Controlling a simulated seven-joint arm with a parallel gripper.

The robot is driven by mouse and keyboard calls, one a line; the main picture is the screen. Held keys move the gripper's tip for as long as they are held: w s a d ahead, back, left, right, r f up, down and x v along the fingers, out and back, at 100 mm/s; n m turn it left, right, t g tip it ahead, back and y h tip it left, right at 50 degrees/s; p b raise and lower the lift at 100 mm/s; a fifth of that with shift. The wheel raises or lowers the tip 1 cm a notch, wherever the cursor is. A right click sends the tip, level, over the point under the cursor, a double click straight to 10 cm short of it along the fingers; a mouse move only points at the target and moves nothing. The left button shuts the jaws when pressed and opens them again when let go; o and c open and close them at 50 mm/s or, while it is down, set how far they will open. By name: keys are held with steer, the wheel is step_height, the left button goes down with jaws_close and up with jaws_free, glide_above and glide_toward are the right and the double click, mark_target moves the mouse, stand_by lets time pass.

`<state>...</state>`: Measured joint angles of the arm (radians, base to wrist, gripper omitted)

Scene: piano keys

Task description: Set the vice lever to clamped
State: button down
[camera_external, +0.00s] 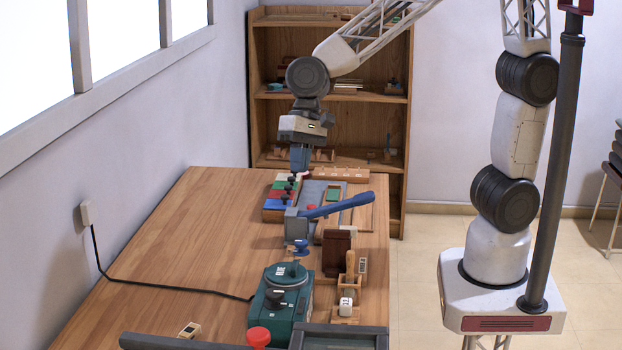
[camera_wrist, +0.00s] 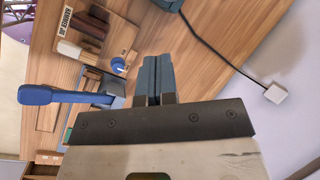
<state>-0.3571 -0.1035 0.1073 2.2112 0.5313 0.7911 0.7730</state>
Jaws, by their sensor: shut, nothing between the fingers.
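The vice is a grey block (camera_external: 297,226) near the middle of the table, with a long blue lever (camera_external: 338,206) that slants up to the right. The lever also shows at the left in the wrist view (camera_wrist: 62,97), its rounded end pointing left. My gripper (camera_external: 299,168) is above the far part of the table, behind the vice and apart from the lever. In the wrist view its blue-grey fingers (camera_wrist: 158,78) are shut together with nothing between them. The vice jaws are largely hidden, so I cannot tell how they stand.
Coloured blocks with dark knobs (camera_external: 281,195) lie below my gripper. A blue knob (camera_external: 299,248), a dark brown block (camera_external: 337,253) and a green machine (camera_external: 280,303) stand nearer the camera.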

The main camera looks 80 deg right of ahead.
steer(key=w+a+f+m, duration=0.2)
steer(key=a+f, duration=0.2)
steer(key=a, duration=0.4)
steer(key=w+a+f+m+g+y, duration=0.1)
steer(key=a+f, duration=0.3)
steer(key=a, duration=0.5)
steer(key=w+a+f+m+y, duration=0.1)
steer(key=w+a+f+m, duration=0.2)
steer(key=a, duration=0.5)
steer(key=shift+w+a+f+m+g, duration=0.1)
steer(key=shift+f+m+g, duration=0.05)
steer(key=shift+f+m, duration=0.2)
steer(key=shift+w+a+f+m+g, duration=0.15)
steer(key=shift+f+m, duration=0.1)
steer(key=shift+f, duration=0.2)
steer(key=shift+s+a+f, duration=0.1)
steer(key=shift+a+f, duration=0.2)
steer(key=shift+a, duration=0.05)
steer(key=shift+f, duration=0.1)
steer(key=shift+x, duration=4.9)
